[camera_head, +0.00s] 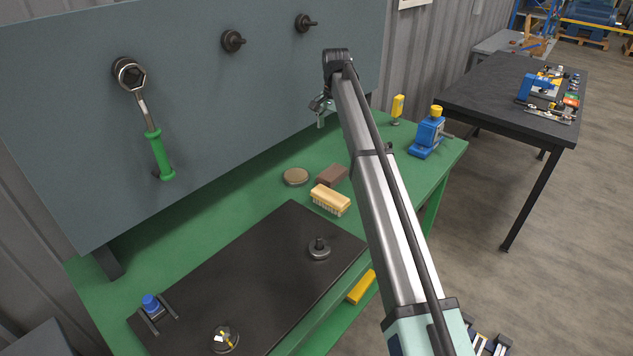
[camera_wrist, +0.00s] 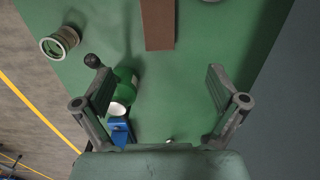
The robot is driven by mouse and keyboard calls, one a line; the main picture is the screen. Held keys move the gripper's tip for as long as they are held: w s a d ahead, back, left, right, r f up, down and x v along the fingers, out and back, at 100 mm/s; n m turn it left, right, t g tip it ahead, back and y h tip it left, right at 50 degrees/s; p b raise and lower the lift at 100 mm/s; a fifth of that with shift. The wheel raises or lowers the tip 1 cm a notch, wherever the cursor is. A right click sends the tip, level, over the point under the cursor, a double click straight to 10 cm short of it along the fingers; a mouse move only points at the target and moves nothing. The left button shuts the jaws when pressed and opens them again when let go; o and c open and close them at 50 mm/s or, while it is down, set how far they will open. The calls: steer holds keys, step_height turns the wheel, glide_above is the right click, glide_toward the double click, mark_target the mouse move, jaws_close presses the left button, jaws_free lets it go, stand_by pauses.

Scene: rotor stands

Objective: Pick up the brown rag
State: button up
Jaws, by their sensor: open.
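A brown, block-shaped piece (camera_head: 333,175), which looks like the folded rag, lies on the green bench just behind the wooden brush (camera_head: 331,200). In the wrist view a flat brown strip (camera_wrist: 158,24) lies on the green surface at the top centre, cut off by the frame edge. I cannot be sure that it is the same piece. My gripper (camera_head: 321,106) hangs above the far part of the bench, near the grey panel and apart from the brown piece. In the wrist view my gripper (camera_wrist: 158,80) has its fingers spread wide, with nothing between them.
A round tan tin (camera_head: 296,177) stands left of the brown piece. A blue vise (camera_head: 428,136) and a yellow-handled tool (camera_head: 397,108) stand at the bench's right end. The grey panel (camera_head: 220,90) rises behind. A black mat (camera_head: 255,275) with metal stands covers the front.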

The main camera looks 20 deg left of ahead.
steer(key=p, duration=0.4)
glide_above(332, 173)
steer(key=f, duration=1.2)
steer(key=shift+w, duration=0.3)
steer(key=shift+s+f+p, duration=0.15)
steer(key=shift+f+p, duration=0.9)
steer(key=shift+f, duration=1.55)
steer(key=c, duration=1.2)
